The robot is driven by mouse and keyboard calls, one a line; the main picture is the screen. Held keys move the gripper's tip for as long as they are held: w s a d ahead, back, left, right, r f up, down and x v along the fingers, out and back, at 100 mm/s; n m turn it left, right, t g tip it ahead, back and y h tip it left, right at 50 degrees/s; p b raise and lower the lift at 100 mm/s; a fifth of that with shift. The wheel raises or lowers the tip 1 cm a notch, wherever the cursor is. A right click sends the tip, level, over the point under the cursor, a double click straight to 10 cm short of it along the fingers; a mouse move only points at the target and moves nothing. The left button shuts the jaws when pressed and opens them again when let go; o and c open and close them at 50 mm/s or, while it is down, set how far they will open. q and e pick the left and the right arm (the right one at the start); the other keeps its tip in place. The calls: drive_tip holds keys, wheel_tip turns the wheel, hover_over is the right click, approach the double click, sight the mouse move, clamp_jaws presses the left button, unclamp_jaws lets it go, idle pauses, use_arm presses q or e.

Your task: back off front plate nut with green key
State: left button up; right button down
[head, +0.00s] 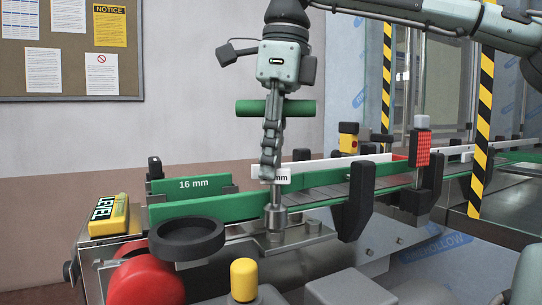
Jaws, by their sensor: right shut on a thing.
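My right gripper (270,168) hangs down from the top, its arm coming in from the upper right. It is shut on the green key (303,108), a T-handled tool with a green crossbar and a metal shaft pointing straight down. The key's socket end (276,217) is down at the metal front plate (308,232) beside the green rail. The nut is not visible; the socket end covers that spot, and I cannot tell whether it sits on the nut. My left gripper is out of view.
A green strip marked "16 mm" (195,184) stands at left; a second label is partly hidden behind the gripper. A black round knob (187,238), yellow display (109,215), red disc (146,282) and yellow knob (244,279) crowd the front. Black brackets (355,201) stand to the right.

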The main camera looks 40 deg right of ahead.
drive_tip(key=shift+f, duration=0.15)
drive_tip(key=shift+f+b, duration=0.65)
drive_tip(key=shift+f, duration=0.3)
drive_tip(key=shift+r+p, duration=0.15)
drive_tip(key=shift+p, duration=0.25)
drive_tip(key=shift+n+p, duration=0.8)
drive_tip(key=shift+n, duration=0.3)
drive_tip(key=shift+a+n, duration=0.1)
drive_tip(key=shift+n, duration=0.4)
drive_tip(key=n, duration=0.3)
drive_tip(key=shift+s+g, duration=0.1)
drive_tip(key=shift+g, duration=0.2)
drive_tip(key=shift+n+y, duration=0.3)
